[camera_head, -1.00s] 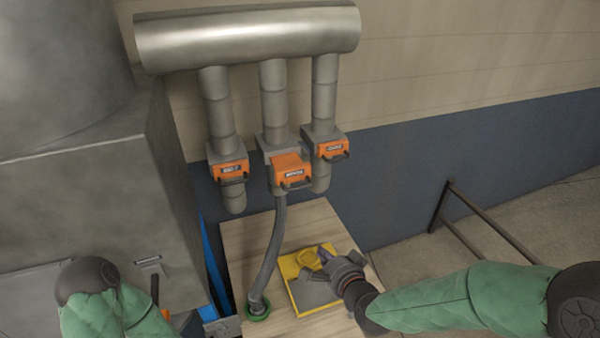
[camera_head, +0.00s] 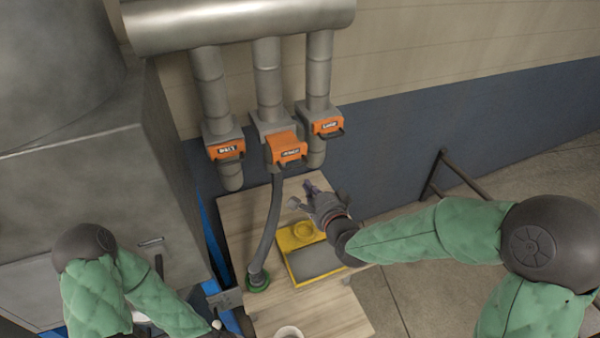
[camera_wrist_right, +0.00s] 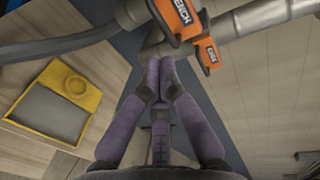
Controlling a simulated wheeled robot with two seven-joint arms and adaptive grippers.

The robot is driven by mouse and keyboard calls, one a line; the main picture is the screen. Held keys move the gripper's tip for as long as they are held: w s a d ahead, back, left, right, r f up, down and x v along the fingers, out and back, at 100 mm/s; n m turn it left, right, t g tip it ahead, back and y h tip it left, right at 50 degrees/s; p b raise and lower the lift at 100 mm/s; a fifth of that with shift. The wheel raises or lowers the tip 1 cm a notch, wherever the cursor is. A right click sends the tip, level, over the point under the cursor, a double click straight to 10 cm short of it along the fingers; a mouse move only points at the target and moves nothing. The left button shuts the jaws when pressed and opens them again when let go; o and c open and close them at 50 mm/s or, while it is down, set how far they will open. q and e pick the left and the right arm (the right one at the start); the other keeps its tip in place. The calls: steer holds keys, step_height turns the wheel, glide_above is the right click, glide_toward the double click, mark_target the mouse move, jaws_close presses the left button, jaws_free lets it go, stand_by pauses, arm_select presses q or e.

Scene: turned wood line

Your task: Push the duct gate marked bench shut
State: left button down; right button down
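The bench duct gate (camera_head: 288,150) is the middle of three orange gates below the duct. Its orange slide stands out farther forward than its neighbours. In the right wrist view part of its label reads "ENCH" on the orange face (camera_wrist_right: 183,12). My right gripper (camera_head: 306,188) is below and slightly right of this gate, apart from it and above the table. In the right wrist view its purple fingers (camera_wrist_right: 159,72) come together at the tips with nothing between them. My left arm is at the lower left; its hand is mostly cut off by the frame's bottom edge.
Another orange gate (camera_head: 227,150) hangs to the left and one (camera_head: 327,126) to the right, close beside the bench gate. A grey hose (camera_head: 268,230) drops to the wooden table (camera_head: 240,212). A yellow-edged tray (camera_head: 287,243) lies there. A metal cabinet (camera_head: 95,190) stands left.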

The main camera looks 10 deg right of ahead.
steer(key=p, duration=0.2)
glide_toward(291, 157)
steer(key=shift+w+a+f, duration=0.15)
steer(key=shift+w+f, duration=0.5)
steer(key=shift+w+a+f, duration=0.15)
steer(key=shift+w+f, duration=0.45)
steer(key=shift+w, duration=0.05)
steer(key=shift+w, duration=0.1)
steer(key=b+x, duration=0.1)
steer(key=x, duration=0.1)
steer(key=b+x, duration=0.2)
steer(key=x, duration=0.1)
steer(key=r+b+x, duration=0.1)
steer(key=x, duration=0.2)
steer(key=shift+b, duration=0.4)
steer(key=shift+w+a+r, duration=0.1)
steer(key=shift+w, duration=0.3)
steer(key=shift+r, duration=0.3)
steer(key=shift+b, duration=0.3)
